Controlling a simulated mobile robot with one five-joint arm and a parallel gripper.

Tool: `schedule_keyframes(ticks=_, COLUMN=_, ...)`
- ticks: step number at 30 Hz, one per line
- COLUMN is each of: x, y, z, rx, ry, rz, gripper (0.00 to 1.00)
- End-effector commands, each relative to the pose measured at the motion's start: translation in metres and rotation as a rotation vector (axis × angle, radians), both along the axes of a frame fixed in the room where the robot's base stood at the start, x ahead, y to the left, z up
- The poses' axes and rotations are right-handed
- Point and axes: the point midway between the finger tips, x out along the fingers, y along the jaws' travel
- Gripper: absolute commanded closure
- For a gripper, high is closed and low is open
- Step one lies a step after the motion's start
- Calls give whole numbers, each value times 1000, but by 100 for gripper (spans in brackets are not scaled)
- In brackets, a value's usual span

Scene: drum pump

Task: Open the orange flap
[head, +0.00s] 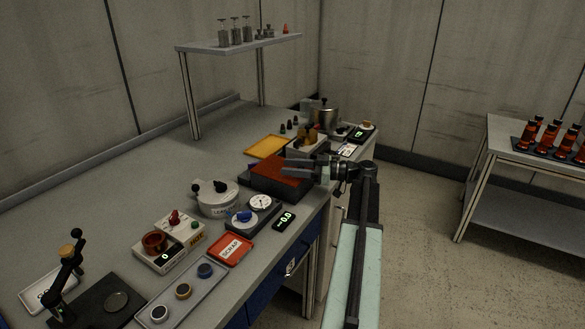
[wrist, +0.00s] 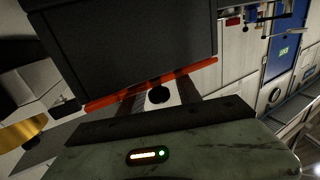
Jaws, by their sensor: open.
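The orange flap (head: 268,178) lies across the top of a dark box (head: 289,192) on the bench in the head view, and looks flat. In the wrist view the flap shows as a thin orange edge (wrist: 103,102) along the dark box (wrist: 130,45). My gripper (head: 286,168) is open, just above the flap's far right part in the head view. In the wrist view its two dark fingers (wrist: 158,88) point at the orange edge, with a black round knob (wrist: 158,95) showing between them. I cannot tell whether they touch the flap.
A yellow tray (head: 268,147) lies behind the box. A dial gauge (head: 260,203), a grey round pot (head: 217,202) and a red scrap tray (head: 231,249) stand nearer. A steel pot (head: 324,113) and small devices stand farther back. The bench's left middle is clear.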

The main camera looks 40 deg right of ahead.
Motion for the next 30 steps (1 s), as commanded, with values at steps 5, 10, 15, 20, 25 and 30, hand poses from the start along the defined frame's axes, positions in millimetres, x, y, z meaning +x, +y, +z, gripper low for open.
schedule_keyframes(ticks=5, x=0, y=0, z=0, rx=0, ry=0, rz=0, gripper=88)
schedule_keyframes(ticks=10, x=-1, y=-1, z=0, rx=0, ry=0, rz=0, gripper=100)
schedule_keyframes(ticks=15, x=-1, y=-1, z=0, rx=0, ry=0, rz=-1, gripper=100)
schedule_keyframes(ticks=20, x=-1, y=-1, z=0, rx=0, ry=0, rz=-1, gripper=100)
schedule_keyframes(ticks=25, x=-1, y=-1, z=0, rx=0, ry=0, rz=-1, gripper=100)
schedule_keyframes(ticks=30, x=-1, y=-2, z=0, rx=0, ry=0, rz=-2, gripper=100)
